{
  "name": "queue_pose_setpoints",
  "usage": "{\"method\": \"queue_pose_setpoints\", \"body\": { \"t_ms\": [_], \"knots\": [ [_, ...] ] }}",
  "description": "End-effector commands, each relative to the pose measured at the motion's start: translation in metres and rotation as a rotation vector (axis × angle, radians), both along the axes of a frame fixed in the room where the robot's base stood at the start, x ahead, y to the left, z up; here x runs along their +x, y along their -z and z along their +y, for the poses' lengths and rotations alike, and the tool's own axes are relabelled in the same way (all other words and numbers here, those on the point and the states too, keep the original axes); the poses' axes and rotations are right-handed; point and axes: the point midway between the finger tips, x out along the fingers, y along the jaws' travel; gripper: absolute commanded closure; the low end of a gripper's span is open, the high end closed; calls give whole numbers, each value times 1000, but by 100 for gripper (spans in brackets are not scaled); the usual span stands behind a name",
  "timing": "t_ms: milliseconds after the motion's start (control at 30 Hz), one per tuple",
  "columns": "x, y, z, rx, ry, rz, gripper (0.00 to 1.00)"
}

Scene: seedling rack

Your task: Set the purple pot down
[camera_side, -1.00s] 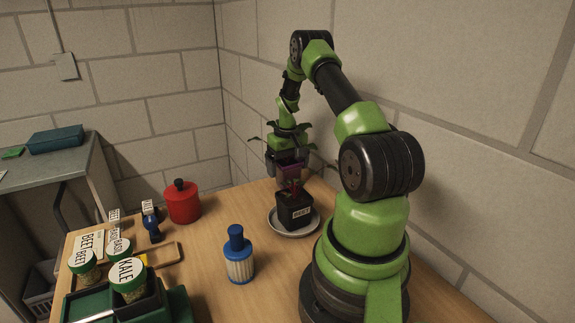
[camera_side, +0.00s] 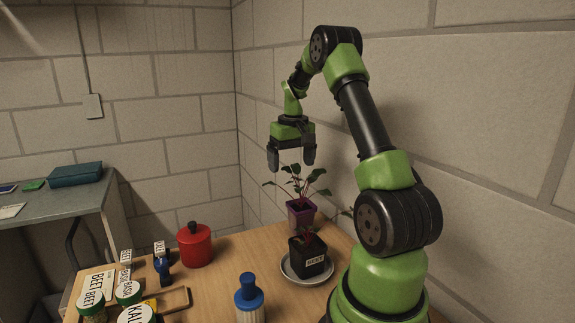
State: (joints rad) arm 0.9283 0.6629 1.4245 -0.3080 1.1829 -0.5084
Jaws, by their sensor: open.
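The purple pot (camera_side: 301,214) holds a leafy seedling (camera_side: 297,184) and stands upright on the wooden table, behind the black pot. My gripper (camera_side: 291,161) is open and empty. It is above the purple pot and its seedling, apart from both, with its fingers pointing down. The lower front of the purple pot is partly hidden by the black pot and its plant.
A black pot (camera_side: 309,262) labelled BEET stands on a pale saucer (camera_side: 292,277) in front. A red canister (camera_side: 195,247) and a blue-topped bottle (camera_side: 248,294) stand to the left. Labelled jars (camera_side: 129,293) crowd the left front. A brick wall rises behind.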

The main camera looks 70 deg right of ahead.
Motion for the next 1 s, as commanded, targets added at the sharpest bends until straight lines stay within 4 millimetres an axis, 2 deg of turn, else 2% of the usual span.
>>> {"method": "queue_pose_setpoints", "body": {
  "t_ms": [33, 100, 233, 367, 400, 500, 600, 700, 833, 1000],
  "knots": [
    [12, -20, 21, -21, -30, -32, 9],
    [25, -46, 56, -45, -71, -81, 9],
    [33, -89, 131, -73, -148, -192, 9],
    [17, -117, 202, -72, -220, -311, 9],
    [9, -122, 222, -66, -243, -348, 9],
    [-17, -129, 264, -40, -296, -438, 9],
    [-44, -129, 294, -3, -339, -512, 9],
    [-64, -124, 312, 31, -370, -566, 9],
    [-79, -119, 323, 61, -391, -603, 9],
    [-83, -117, 326, 71, -393, -611, 9]
  ]
}}
